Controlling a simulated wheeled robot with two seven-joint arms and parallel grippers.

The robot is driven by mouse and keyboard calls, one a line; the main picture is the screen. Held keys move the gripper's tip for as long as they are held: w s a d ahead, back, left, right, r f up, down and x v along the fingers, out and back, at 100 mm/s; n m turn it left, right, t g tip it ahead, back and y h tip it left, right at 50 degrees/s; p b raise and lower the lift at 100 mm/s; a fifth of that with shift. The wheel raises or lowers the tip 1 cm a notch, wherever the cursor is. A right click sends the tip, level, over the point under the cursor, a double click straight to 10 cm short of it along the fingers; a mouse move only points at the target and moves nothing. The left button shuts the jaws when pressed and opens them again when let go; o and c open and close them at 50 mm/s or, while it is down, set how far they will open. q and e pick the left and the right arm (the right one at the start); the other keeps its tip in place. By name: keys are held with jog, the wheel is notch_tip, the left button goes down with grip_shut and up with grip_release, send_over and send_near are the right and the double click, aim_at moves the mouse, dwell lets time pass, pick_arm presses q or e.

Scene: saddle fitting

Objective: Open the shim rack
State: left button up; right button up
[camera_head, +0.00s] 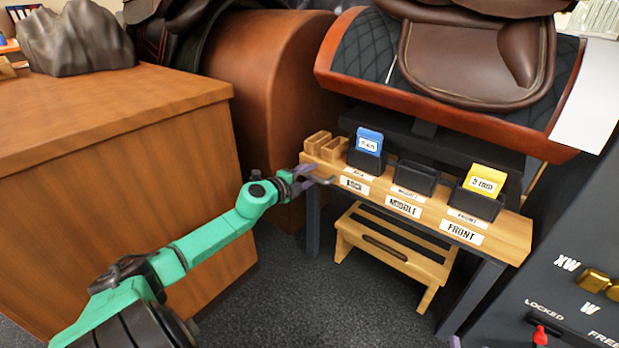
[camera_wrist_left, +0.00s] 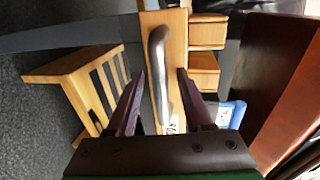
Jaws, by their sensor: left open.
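The shim rack (camera_head: 405,196) is a light wooden bench with plates reading BACK, MIDDLE and FRONT. A grey bar handle (camera_head: 322,180) sticks out at its left end; it also shows in the left wrist view (camera_wrist_left: 158,70). My left gripper (camera_head: 303,178) is at this handle. In the left wrist view my left gripper (camera_wrist_left: 155,98) has its two purple fingers apart, one on each side of the handle, with gaps visible. A blue shim (camera_head: 369,142) stands in the back black bin and a yellow shim (camera_head: 486,180) in the front one. The middle bin (camera_head: 417,178) looks empty.
A wooden step stool (camera_head: 393,254) stands under the rack. A large wooden cabinet (camera_head: 110,150) is on the left. A saddle (camera_head: 475,55) on a curved stand is behind. A dark panel (camera_head: 560,290) is at right. A purple tip, perhaps my right gripper, shows at the bottom edge.

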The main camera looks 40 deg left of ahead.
pick_arm(q)
grip_shut()
dwell(1.5)
